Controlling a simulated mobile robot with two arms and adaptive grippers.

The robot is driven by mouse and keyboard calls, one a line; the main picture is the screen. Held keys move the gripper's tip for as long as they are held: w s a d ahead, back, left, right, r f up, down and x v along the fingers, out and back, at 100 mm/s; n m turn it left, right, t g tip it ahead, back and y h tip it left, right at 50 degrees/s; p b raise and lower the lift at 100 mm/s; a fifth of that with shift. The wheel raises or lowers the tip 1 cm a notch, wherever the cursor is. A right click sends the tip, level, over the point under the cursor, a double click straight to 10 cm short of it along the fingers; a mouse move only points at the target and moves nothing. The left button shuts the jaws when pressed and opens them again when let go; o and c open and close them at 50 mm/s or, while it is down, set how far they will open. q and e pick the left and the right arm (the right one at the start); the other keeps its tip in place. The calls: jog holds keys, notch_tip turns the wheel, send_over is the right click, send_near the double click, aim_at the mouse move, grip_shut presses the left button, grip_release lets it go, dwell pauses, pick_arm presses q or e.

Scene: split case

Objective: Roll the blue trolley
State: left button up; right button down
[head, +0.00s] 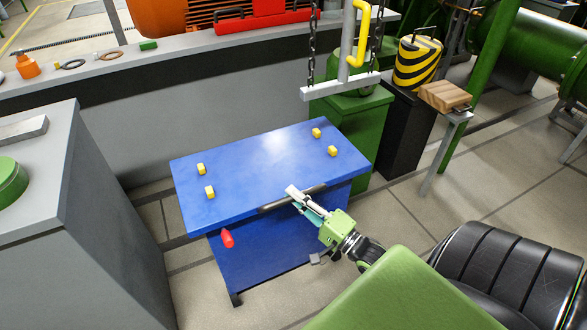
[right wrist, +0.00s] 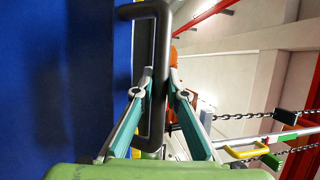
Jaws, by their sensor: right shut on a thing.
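The blue trolley (head: 258,160) stands in the middle of the head view, with a flat top and several small yellow blocks near its corners. A dark bar handle (head: 275,206) runs along its near edge. A red knob (head: 227,238) sticks out below that edge at the left. My right gripper (head: 301,197) is at the handle, its fingers shut around the bar. In the right wrist view the handle (right wrist: 160,60) passes between the two fingertips (right wrist: 160,95), beside the blue trolley surface (right wrist: 65,70). My left gripper is not in view.
A grey cabinet (head: 95,215) stands close at the left. A grey wall ledge (head: 160,60) runs behind the trolley. A hanging bar on chains (head: 340,87) is above its far right corner, near a green cabinet (head: 352,130). Open tiled floor (head: 430,215) lies to the right.

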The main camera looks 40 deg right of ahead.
jog(key=shift+s+a+f, duration=0.15)
jog(key=shift+s+f, duration=0.1)
jog(key=shift+f, duration=0.1)
jog(key=c, duration=2.4)
grip_release()
jog(key=shift+c, duration=0.2)
jog(key=o, duration=0.4)
jog(key=shift+s+r, duration=0.1)
jog(key=shift+r, duration=0.15)
jog(key=v, duration=1.2)
